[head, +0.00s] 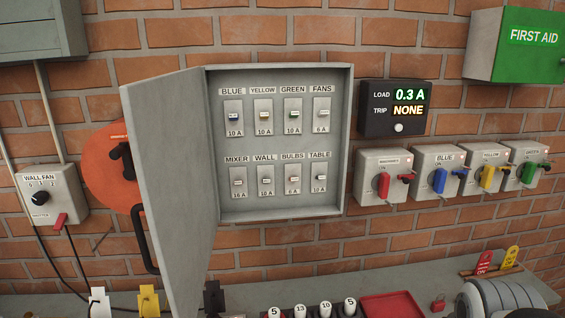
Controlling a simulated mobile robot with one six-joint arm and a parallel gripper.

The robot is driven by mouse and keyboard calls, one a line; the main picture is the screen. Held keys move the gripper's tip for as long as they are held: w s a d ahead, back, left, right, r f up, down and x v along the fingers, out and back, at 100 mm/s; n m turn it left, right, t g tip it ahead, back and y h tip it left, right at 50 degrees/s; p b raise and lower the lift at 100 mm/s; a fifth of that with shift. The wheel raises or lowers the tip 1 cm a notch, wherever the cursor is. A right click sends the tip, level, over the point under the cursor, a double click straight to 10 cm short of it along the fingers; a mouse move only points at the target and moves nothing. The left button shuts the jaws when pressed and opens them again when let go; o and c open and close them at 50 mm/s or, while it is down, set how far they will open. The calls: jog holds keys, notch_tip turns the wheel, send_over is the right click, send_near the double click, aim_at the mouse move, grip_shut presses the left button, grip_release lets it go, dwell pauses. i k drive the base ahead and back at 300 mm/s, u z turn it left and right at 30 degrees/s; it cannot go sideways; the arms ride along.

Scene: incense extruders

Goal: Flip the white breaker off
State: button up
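A grey breaker box (284,70) hangs open on the brick wall, its door (170,200) swung out to the left. It holds two rows of breakers. The top row is labelled BLUE (233,116), YELLOW (264,115), GREEN (293,114) and FANS (322,113). The bottom row is MIXER (238,182), WALL (266,181), BULBS (292,179) and TABLE (320,177). No label reads WHITE. Lever positions are too small to tell. My gripper is not in view.
A load display (395,108) reads 0.3 A, TRIP NONE. Several switch boxes (445,172) line the wall at right; a wall fan switch (47,200) is at left. A shelf below holds a red tray (392,305) and numbered pieces. Space before the breakers looks clear.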

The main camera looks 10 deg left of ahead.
aim_at(323, 114)
jog(key=z, duration=0.65)
jog(key=k, duration=1.4)
jog(key=u, duration=1.35)
jog(key=i, duration=1)
